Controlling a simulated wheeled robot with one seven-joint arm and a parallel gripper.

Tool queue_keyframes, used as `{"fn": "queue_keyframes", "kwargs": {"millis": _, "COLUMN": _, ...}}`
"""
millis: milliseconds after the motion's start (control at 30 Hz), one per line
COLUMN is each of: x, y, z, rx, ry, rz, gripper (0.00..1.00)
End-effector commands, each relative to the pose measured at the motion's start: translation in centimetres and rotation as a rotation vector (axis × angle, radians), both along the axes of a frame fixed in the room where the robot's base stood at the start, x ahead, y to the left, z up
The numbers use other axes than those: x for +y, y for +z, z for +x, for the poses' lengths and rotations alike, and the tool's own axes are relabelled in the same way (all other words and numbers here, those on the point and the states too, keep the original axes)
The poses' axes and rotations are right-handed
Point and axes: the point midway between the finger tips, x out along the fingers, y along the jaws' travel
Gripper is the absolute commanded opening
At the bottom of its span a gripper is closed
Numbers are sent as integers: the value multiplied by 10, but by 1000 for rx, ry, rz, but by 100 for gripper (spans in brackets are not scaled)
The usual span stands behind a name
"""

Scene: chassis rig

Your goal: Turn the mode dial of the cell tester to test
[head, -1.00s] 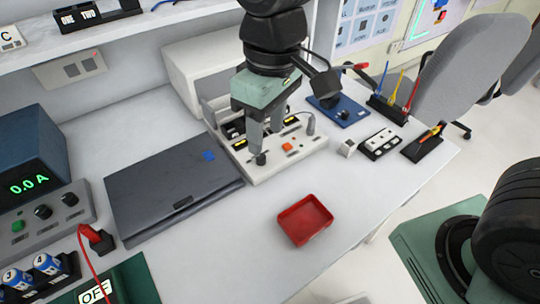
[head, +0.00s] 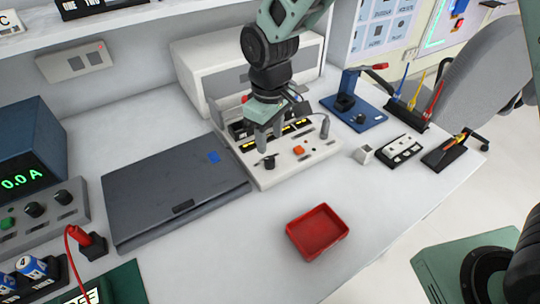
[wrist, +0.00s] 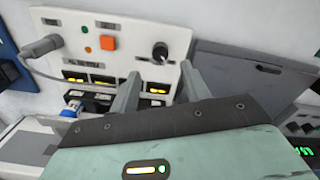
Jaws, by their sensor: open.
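A pale pointer mark shows on the dial, but I cannot read the position labels. My gripper (head: 269,143) is open and empty, just behind the dial in the head view. In the wrist view the fingertips (wrist: 160,72) are apart, with the dial beyond them, seemingly untouched.
A closed grey laptop (head: 170,192) lies left of the tester. A red tray (head: 317,232) sits in front. A blue stand (head: 358,115), a black-and-white block (head: 400,150) and tool racks are at the right. Bare bench lies around the tray.

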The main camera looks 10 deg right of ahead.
Motion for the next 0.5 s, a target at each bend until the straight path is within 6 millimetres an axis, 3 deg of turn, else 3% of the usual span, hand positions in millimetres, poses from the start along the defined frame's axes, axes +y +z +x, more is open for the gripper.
{"fn": "queue_keyframes", "kwargs": {"millis": 200, "x": 0, "y": -43, "z": -1, "rx": 3, "ry": 0, "rz": -1, "gripper": 47}}
{"fn": "queue_keyframes", "kwargs": {"millis": 500, "x": 0, "y": -70, "z": 0, "rx": 0, "ry": -1, "rz": 0, "gripper": 47}}
